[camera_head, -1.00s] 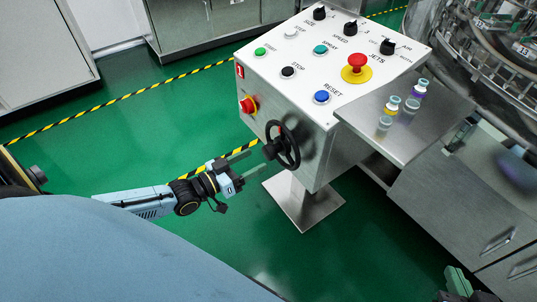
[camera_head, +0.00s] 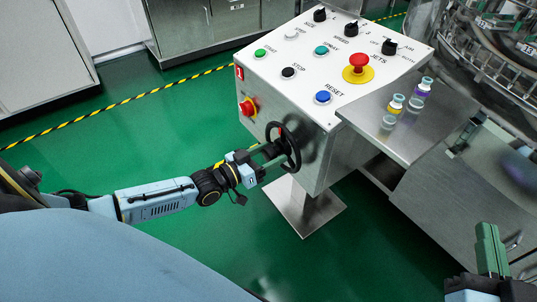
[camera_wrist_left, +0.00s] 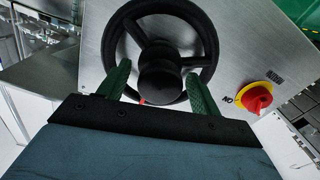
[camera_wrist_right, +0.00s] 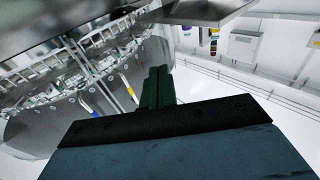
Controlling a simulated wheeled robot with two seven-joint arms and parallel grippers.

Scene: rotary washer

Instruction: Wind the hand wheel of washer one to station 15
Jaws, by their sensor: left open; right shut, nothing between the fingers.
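The black hand wheel (camera_head: 284,147) is on the side of the steel control box, below the blue RESET button. In the left wrist view the hand wheel (camera_wrist_left: 205,45) fills the top centre, with its dark round hub or knob (camera_wrist_left: 160,75) facing me. My left gripper (camera_head: 268,160) is open at the wheel. Its green fingers stand on either side of the hub in the left wrist view (camera_wrist_left: 155,92); contact cannot be told. My right gripper (camera_head: 488,250) is shut and empty at the lower right, away from the wheel. The rotary washer (camera_head: 490,50) with numbered stations, 15 among them, stands upper right.
The control box (camera_head: 310,140) carries buttons, knobs and a red emergency stop (camera_head: 357,65). Two vials (camera_head: 393,110) stand on a steel shelf (camera_head: 415,137). Green floor lies clear to the left.

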